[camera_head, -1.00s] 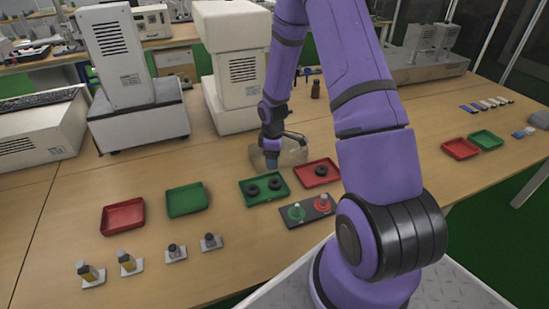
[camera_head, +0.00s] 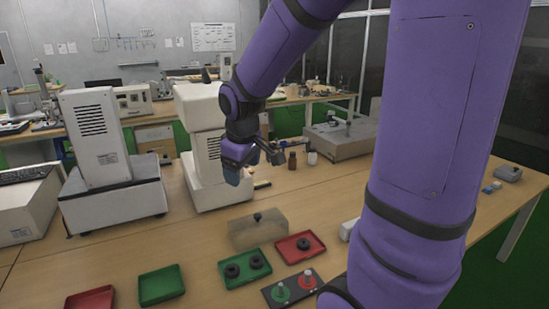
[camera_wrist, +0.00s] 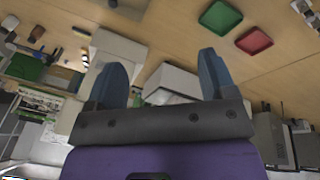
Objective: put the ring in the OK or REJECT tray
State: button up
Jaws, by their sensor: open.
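My gripper (camera_head: 232,177) is raised above the bench, in front of the white machine. Its two blue fingers stand apart with nothing between them in the wrist view (camera_wrist: 160,78). Two black rings (camera_head: 232,271) (camera_head: 256,262) lie in the green tray (camera_head: 230,285). One black ring (camera_head: 304,244) lies in the red tray (camera_head: 290,260) to its right. A small black piece (camera_head: 258,217) sits on top of a beige block (camera_head: 250,235) behind these trays; I cannot tell whether it is a ring. A green tray (camera_wrist: 220,17) and a red tray (camera_wrist: 254,41) show in the wrist view.
A dark plate with a green button (camera_head: 281,293) and a red button (camera_head: 308,281) lies before the trays. An empty green tray (camera_head: 161,285) and a red tray (camera_head: 90,300) are at left. White machines (camera_head: 115,175) (camera_head: 215,165) stand behind. A brown bottle (camera_head: 292,160) stands farther back.

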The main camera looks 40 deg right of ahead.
jog(key=s+a+r+m+t, duration=0.1)
jog(key=s+a+r+m, duration=0.1)
jog(key=s+r, duration=0.3)
jog(key=s+a+r+m+t+y, duration=0.1)
jog(key=s+a+r, duration=0.3)
jog(key=s, duration=0.9)
jog(key=shift+a+r+m+t, duration=0.25)
jog(key=shift+r+m, duration=0.25)
jog(key=shift+r, duration=0.25)
jog(key=shift+d, duration=0.1)
